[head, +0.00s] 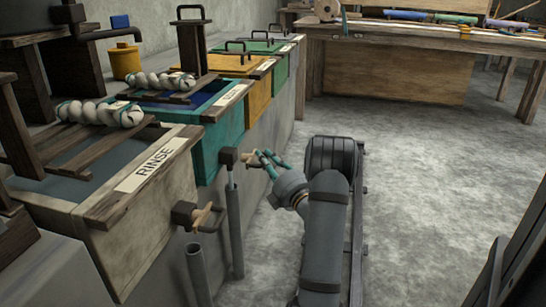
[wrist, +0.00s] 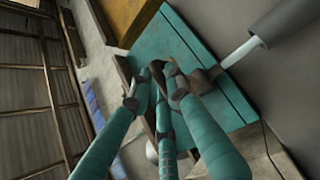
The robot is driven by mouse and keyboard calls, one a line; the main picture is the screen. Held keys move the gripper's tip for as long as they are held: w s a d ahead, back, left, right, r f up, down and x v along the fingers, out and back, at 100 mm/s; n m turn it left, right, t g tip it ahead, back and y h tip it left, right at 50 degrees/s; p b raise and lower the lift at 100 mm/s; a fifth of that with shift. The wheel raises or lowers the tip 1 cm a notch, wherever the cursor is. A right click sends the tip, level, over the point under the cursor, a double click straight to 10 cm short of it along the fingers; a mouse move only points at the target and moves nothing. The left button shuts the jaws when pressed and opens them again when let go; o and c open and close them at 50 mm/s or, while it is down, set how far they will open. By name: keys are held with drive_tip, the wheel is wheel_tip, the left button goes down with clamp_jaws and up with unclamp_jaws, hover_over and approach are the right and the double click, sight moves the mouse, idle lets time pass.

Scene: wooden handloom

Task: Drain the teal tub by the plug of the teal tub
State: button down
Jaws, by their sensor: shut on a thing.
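The teal tub (head: 224,131) stands in the row of tubs along the left wall, and its teal front shows in the wrist view (wrist: 192,48). Its dark outlet block (head: 228,156) juts from the front. A pale stream (head: 231,179) runs from the block down to a grey upright pipe (head: 235,232); the stream also shows in the wrist view (wrist: 241,52). My gripper (head: 259,158), with teal fingers, is shut on the wooden plug (head: 248,158), right beside the outlet block. The fingers hide most of the plug in the wrist view, and whether it is fully clear of the block is unclear.
The tub labelled RINSE (head: 150,172) is nearer, with its own outlet and wooden plug (head: 203,215). White yarn hanks (head: 100,112) lie on racks above the tubs. Yellow (head: 258,98) and green tubs stand beyond. The floor to the right is clear up to a bench (head: 420,35).

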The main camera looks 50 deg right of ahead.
drive_tip(key=c, duration=1.6)
unclamp_jaws()
drive_tip(key=v, duration=0.7)
drive_tip(key=shift+s+a, duration=0.1)
drive_tip(key=shift+s, duration=0.15)
